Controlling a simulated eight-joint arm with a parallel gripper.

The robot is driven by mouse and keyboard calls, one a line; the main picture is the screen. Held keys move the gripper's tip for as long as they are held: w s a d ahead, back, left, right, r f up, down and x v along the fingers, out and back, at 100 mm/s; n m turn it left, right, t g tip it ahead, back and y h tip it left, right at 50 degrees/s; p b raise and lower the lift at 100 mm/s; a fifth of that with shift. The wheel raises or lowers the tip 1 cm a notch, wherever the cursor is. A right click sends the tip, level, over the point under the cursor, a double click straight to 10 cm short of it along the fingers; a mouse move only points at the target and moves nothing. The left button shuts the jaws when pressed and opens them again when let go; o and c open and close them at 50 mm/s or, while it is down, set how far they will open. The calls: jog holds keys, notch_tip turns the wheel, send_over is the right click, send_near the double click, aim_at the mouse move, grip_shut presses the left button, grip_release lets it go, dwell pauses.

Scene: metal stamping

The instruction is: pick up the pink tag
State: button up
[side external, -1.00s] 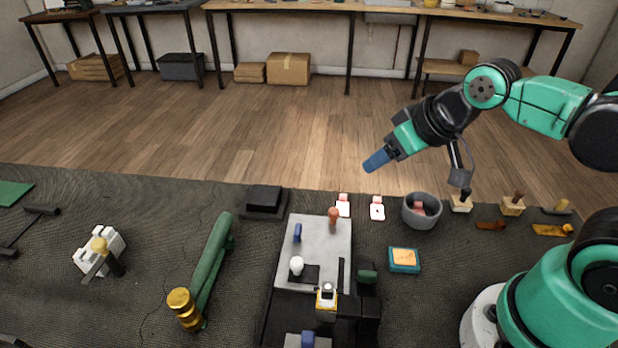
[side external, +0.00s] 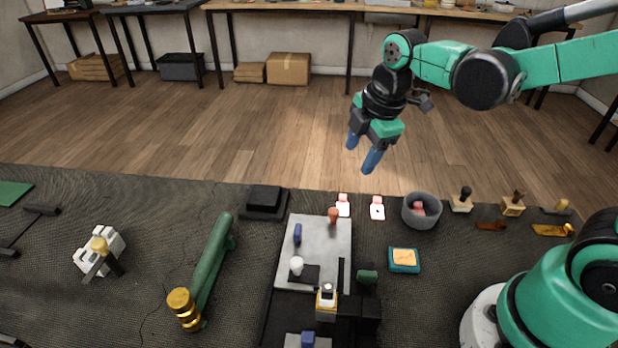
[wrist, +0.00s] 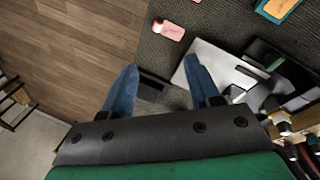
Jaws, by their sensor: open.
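Two small tags with pink ends and white faces lie near the far edge of the dark mat: a left tag (side external: 343,206) and a right tag (side external: 377,209). Another pink piece (side external: 419,207) sits inside a grey bowl. In the wrist view a pink tag (wrist: 168,29) lies flat on the mat, ahead of my fingers; I cannot tell which one it is. My gripper (side external: 360,154) is open and empty, its blue fingers pointing down, raised above the area by the mat's far edge. Its spread fingers also show in the wrist view (wrist: 163,70).
A metal plate (side external: 322,255) with small pegs stands near the tags. The grey bowl (side external: 421,222), a teal and orange box (side external: 404,260) and wooden-handled stamps (side external: 512,207) are to the right. A black block (side external: 264,198) is left.

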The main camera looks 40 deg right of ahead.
aim_at(343, 198)
jog(key=w+f+n+g, duration=0.1)
jog(key=n, duration=0.2)
jog(key=w+f+n, duration=0.1)
jog(key=f+n, duration=0.1)
jog(key=n, duration=0.2)
jog(key=w+f+n+g, duration=0.1)
jog(key=f+n, duration=0.1)
jog(key=n, duration=0.1)
jog(key=shift+w+d+f+g, duration=0.1)
jog(key=shift+d+g, duration=0.15)
jog(key=shift+g, duration=0.05)
jog(key=shift+w+f+n, duration=0.1)
jog(key=shift+f+n, duration=0.15)
jog(key=shift+n, duration=0.45)
jog(key=shift+f, duration=2.9)
grip_shut()
